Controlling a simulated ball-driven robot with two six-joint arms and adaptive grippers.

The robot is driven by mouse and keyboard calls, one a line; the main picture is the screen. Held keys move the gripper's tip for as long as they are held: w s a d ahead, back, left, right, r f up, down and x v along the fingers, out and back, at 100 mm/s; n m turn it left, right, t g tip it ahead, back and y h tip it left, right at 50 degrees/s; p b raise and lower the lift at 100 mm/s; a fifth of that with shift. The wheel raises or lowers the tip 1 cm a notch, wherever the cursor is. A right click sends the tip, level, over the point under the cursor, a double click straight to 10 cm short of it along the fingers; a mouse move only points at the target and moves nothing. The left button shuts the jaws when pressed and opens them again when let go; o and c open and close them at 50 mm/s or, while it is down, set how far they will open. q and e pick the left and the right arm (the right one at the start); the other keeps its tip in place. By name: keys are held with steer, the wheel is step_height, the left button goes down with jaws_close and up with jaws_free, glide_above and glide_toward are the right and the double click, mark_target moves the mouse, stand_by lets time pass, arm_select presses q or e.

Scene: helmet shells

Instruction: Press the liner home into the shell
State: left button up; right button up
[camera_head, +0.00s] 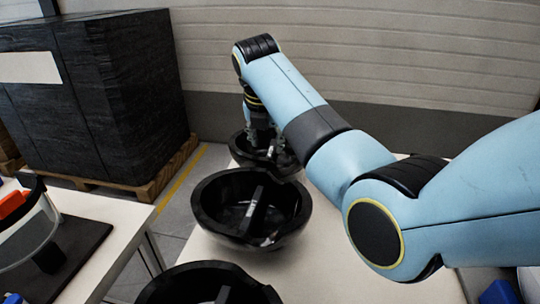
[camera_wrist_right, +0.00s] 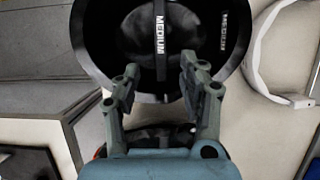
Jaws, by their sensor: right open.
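Three black bowl-shaped helmet shells stand in a row, open side up: a far one (camera_head: 240,153), a middle one (camera_head: 215,222) and a near one (camera_head: 165,293) cut off by the lower edge. A dark strap crosses the middle shell's opening. My right gripper (camera_head: 265,150) points down at the far shell, its fingers overlapping the opening. In the right wrist view, the open gripper (camera_wrist_right: 158,82) is in front of a black shell (camera_wrist_right: 90,45) with a strap marked MEDIUM (camera_wrist_right: 160,35). I cannot tell a separate liner from the dark interior. My left gripper is out of view.
The shells stand on a pale table (camera_head: 385,285). A second table (camera_head: 110,210) at the left bears a dark mat (camera_head: 85,240), a pale ring and a red-orange block (camera_head: 12,204). A black-wrapped pallet load (camera_head: 110,95) stands behind. A white curved band (camera_wrist_right: 258,70) lies beside the shell.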

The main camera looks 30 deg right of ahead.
mark_target(269, 157)
steer(key=b+x, duration=0.1)
steer(key=x, duration=0.6)
steer(key=shift+s+f, duration=0.1)
steer(key=shift+s, duration=0.05)
steer(key=shift+a, duration=0.1)
steer(key=shift+c, duration=0.2)
jaws_close()
